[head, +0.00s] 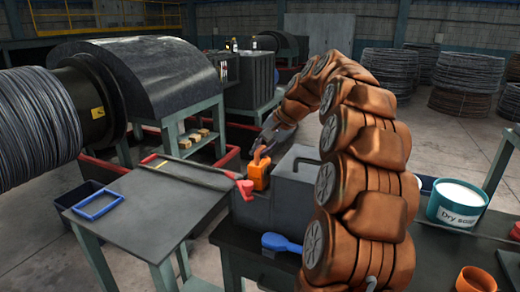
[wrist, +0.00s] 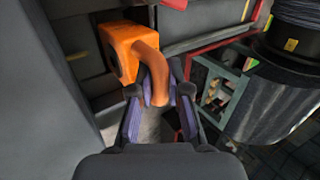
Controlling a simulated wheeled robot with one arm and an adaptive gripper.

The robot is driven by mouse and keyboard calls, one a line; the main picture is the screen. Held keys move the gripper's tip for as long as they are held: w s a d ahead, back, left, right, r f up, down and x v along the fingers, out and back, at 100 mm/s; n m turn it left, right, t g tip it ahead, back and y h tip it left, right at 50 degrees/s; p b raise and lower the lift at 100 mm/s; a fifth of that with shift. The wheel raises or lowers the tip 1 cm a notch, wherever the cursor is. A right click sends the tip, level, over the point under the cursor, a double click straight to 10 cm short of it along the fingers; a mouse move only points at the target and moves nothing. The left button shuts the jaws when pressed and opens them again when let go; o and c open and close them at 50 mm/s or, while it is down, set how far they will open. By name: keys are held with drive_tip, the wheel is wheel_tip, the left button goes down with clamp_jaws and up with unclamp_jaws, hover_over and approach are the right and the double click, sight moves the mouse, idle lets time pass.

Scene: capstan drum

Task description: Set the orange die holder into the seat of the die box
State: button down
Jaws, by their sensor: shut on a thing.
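The orange die holder (head: 258,172) is a block with a curved orange handle. My gripper (head: 267,142) is shut on this handle from above. In the wrist view the handle passes between the two fingers of my gripper (wrist: 158,95), and the block of the die holder (wrist: 121,52) is beyond them, to the left. The grey die box (head: 292,187) stands on the dark bench, just right of and under the die holder. The seat is hidden, and I cannot tell whether the holder touches the box.
A rod with a red end (head: 243,188) lies across the grey table (head: 150,215), close left of the box. A blue frame (head: 97,204) lies on that table. A blue brush (head: 281,243) is in front of the box. A soap tub (head: 457,205) stands at right.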

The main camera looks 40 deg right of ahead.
sight(258, 163)
drive_tip(key=shift+w+a, duration=0.2)
drive_tip(key=shift+w, duration=0.15)
idle(0.8)
drive_tip(key=shift+f+b, duration=0.85)
drive_tip(key=shift+f, duration=1.15)
idle(1.9)
drive_tip(key=c, duration=1.1)
unclamp_jaws()
drive_tip(key=shift+o, duration=0.5)
drive_tip(key=shift+f, duration=0.1)
drive_tip(key=o, duration=0.4)
drive_tip(key=shift+r+p, duration=2.65)
drive_tip(key=shift+r, duration=1.9)
